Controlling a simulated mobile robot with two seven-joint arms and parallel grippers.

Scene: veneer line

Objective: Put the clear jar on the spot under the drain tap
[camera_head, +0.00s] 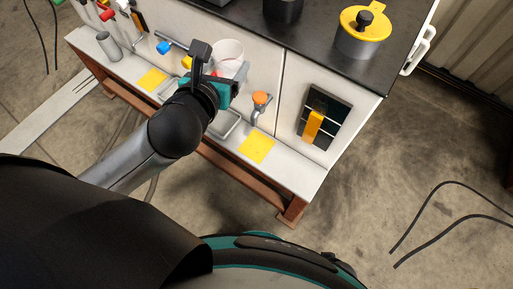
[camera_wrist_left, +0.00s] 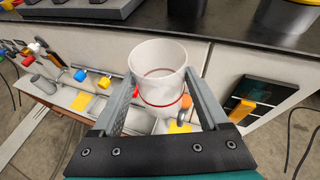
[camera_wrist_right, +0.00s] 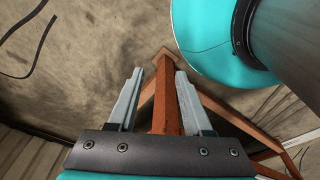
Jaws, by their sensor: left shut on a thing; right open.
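The clear jar (camera_head: 229,50) is in my left gripper (camera_head: 226,72), in front of the white panel; its rim is up. In the left wrist view the jar (camera_wrist_left: 158,60), with a red line near its base, sits between the fingers. Taps on the panel have blue (camera_head: 163,47), yellow (camera_head: 187,62) and orange (camera_head: 260,98) handles; I cannot tell which is the drain tap. A yellow square (camera_head: 257,147) lies on the ledge below the orange tap, and another yellow square (camera_head: 153,79) lies further left. My right gripper (camera_wrist_right: 158,72) is open and empty.
A metal tray (camera_head: 226,127) sits on the ledge between the squares. A grey cylinder (camera_head: 109,46) stands at its left end. A dark panel with an orange piece (camera_head: 313,126) is on the right. A yellow-lidded pot (camera_head: 358,36) stands on the dark top. A brown beam (camera_wrist_right: 166,100) lies beyond my right fingers.

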